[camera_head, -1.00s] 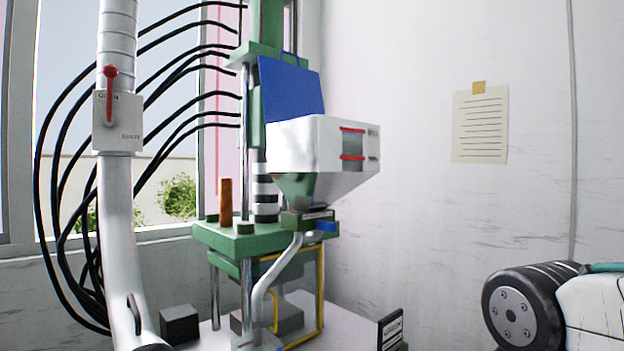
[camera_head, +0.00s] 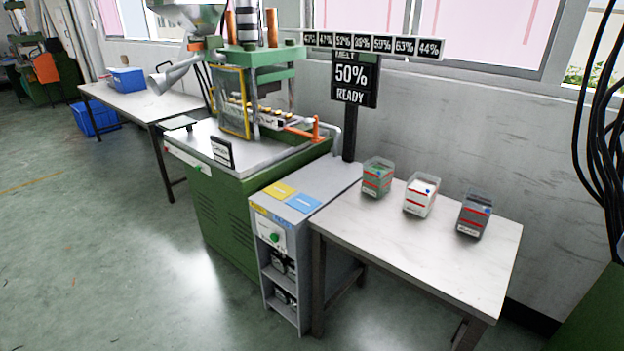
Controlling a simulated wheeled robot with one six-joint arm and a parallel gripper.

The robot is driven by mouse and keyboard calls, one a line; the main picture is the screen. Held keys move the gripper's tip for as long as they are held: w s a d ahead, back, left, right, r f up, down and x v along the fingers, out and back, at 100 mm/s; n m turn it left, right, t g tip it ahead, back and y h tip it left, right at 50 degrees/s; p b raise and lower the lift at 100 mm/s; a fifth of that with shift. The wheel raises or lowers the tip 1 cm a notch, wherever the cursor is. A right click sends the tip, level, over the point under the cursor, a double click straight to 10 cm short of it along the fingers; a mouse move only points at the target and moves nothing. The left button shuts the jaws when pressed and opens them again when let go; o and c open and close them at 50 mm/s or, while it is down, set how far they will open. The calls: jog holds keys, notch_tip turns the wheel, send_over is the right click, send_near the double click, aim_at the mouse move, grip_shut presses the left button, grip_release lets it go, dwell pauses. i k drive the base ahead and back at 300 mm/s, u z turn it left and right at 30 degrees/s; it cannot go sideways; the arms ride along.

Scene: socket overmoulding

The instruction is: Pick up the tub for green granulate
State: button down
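The tub with green granulate (camera_head: 377,178) stands upright on the white table at the right. It is a clear tub with red bands and a white label, leftmost of three in a row. Beside it are a tub with white contents (camera_head: 420,196) and a tub with dark grey contents (camera_head: 474,214). The three tubs stand apart from each other. My gripper and arm are not in this view.
The white table (camera_head: 430,258) has free room in front of the tubs. A grey cabinet (camera_head: 300,218) and a green moulding machine (camera_head: 225,205) adjoin it on the left. A sign reading 50% READY (camera_head: 353,80) stands behind. The floor (camera_head: 110,260) in front is open.

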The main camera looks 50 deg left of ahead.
aim_at(377, 173)
jog(key=u, duration=1.1)
jog(key=k, duration=0.2)
jog(key=u, duration=0.4)
jog(key=i, duration=0.3)
jog(key=u, duration=1.4)
jog(key=i, duration=2.5)
jog(key=z, duration=3.5)
